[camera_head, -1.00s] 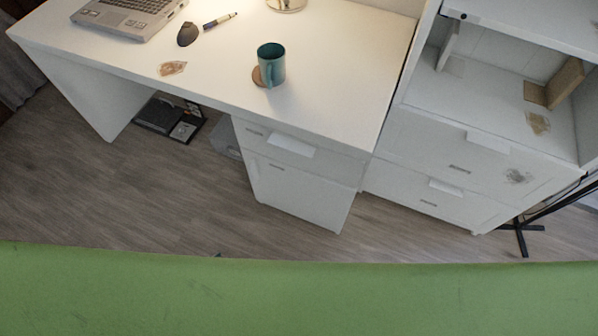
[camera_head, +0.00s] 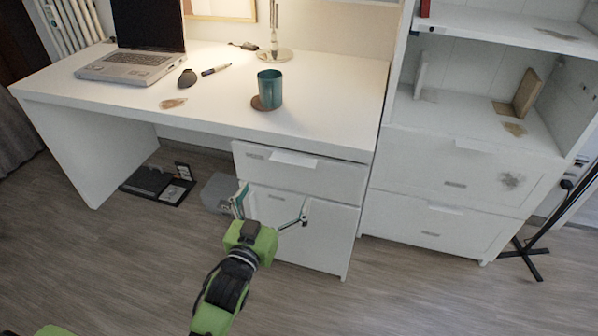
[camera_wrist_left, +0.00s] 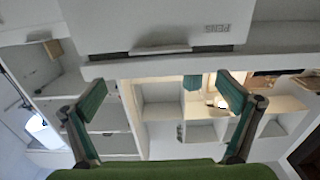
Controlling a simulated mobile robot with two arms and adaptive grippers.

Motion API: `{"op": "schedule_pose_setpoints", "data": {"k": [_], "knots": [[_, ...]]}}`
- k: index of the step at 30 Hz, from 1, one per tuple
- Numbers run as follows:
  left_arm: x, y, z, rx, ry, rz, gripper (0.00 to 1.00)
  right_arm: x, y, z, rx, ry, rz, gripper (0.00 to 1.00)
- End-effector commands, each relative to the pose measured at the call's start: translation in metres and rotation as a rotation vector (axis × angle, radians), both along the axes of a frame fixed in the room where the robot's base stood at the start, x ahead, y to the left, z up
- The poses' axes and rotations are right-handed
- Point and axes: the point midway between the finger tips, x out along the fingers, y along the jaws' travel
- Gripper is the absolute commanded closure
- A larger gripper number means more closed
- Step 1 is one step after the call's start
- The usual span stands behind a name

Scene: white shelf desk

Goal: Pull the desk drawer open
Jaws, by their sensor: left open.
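The desk drawer (camera_head: 335,178) is the white upper front under the right end of the desk and looks shut. Its pale handle (camera_head: 293,158) sticks out near the top edge, with a small label to its left. My left gripper (camera_head: 272,207) is in front of the cabinet, lower than the handle, open and empty. In the left wrist view the drawer front (camera_wrist_left: 120,22) appears upside down at the top, with the handle (camera_wrist_left: 150,49) and the label "PENS". There the open fingers (camera_wrist_left: 162,105) stand apart below the handle, not touching it. My right gripper is out of view.
A lower cabinet front (camera_head: 330,238) is under the drawer. A shelf unit (camera_head: 460,175) stands right. The floor in front is clear.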

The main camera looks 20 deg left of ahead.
Motion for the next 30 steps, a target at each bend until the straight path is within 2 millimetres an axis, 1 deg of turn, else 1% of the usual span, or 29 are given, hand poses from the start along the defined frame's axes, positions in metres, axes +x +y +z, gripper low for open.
{"op": "schedule_pose_setpoints", "data": {"k": [5, 12, 16, 18, 22, 25, 30], "knots": [[0.030, -0.001, -0.001, 0.001, -0.002, -0.001, 0.00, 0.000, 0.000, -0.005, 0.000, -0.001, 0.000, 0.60], [0.083, -0.003, -0.001, 0.002, -0.001, -0.001, 0.00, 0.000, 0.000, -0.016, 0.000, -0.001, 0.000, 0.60], [0.108, -0.004, -0.002, 0.001, 0.002, -0.001, 0.00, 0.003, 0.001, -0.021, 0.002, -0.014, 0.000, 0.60], [0.114, -0.004, -0.002, 0.001, 0.003, -0.001, 0.00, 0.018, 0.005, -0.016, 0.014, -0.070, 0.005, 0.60], [0.124, -0.005, -0.002, 0.000, 0.004, -0.001, 0.00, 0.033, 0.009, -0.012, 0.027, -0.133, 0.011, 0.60], [0.128, -0.005, -0.001, 0.000, 0.003, -0.001, 0.00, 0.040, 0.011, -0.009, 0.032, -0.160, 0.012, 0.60], [0.130, -0.005, -0.001, 0.001, 0.004, -0.001, 0.00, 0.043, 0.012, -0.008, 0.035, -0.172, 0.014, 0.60]]}}
